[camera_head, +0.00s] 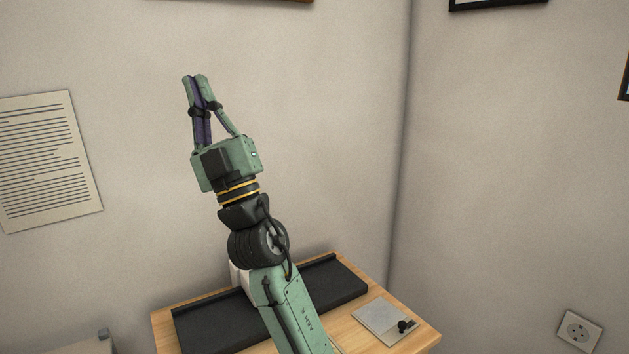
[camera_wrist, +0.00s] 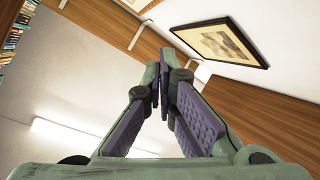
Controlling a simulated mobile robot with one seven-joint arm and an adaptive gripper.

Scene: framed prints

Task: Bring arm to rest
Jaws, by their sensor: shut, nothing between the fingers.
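My gripper (camera_head: 197,80) is raised in the air above the wooden table, in front of the corner walls in the head view. Its green fingers with purple pads are closed together and hold nothing. In the wrist view my gripper (camera_wrist: 158,72) also shows its fingertips together with no object between them. My arm rises from the bottom of the head view, over the table, with the gripper pointing up and slightly left.
Below is a wooden table (camera_head: 413,341) with a dark tray (camera_head: 335,283) and a light plate (camera_head: 383,320) bearing a small black knob. A printed sheet (camera_head: 46,160) hangs on the left wall. A wall socket (camera_head: 578,332) is at lower right. A framed print (camera_wrist: 220,42) shows in the wrist view.

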